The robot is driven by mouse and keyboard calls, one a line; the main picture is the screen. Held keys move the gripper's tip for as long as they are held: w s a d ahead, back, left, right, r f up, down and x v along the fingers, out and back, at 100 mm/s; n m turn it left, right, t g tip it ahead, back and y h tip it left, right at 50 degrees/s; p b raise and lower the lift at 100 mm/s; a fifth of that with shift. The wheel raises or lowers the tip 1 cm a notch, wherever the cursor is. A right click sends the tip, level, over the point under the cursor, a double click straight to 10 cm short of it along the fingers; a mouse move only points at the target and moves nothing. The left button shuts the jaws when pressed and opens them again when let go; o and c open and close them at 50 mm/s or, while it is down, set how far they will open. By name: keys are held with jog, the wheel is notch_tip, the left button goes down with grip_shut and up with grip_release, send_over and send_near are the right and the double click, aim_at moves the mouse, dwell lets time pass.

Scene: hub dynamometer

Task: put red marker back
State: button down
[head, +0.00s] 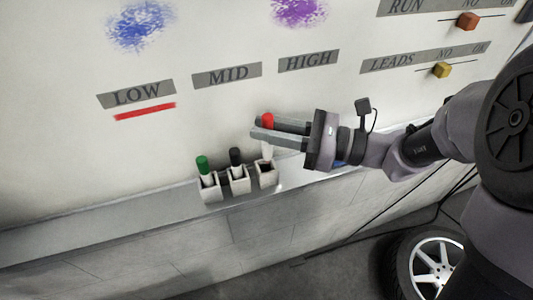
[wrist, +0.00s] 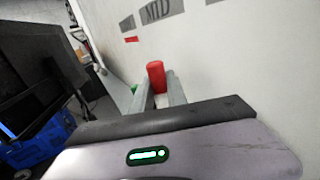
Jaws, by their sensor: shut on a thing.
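The red marker (head: 267,121) has a red cap and a white body. My gripper (head: 270,132) is shut on it and holds it roughly upright, just above the holder row on the whiteboard ledge. In the wrist view the red marker (wrist: 156,76) stands between the two fingers. Below it is the right-hand holder cup (head: 266,174), which looks empty. The marker's white lower end shows below the fingers, close over that cup; whether it enters the cup I cannot tell. The green marker (head: 203,165) and the black marker (head: 236,157) stand in the other two cups.
The whiteboard (head: 60,110) rises behind the cups, with LOW, MID and HIGH labels and a red stroke (head: 145,111) under LOW. The ledge (head: 100,235) left of the cups is clear. A wheel (head: 430,265) stands on the floor at lower right.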

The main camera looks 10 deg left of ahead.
aim_at(267, 153)
jog(key=f+b, duration=0.3)
jog(key=f, duration=0.4)
jog(key=shift+a+f, duration=0.15)
jog(key=shift+a, duration=0.05)
jog(key=c, duration=1.3)
grip_release()
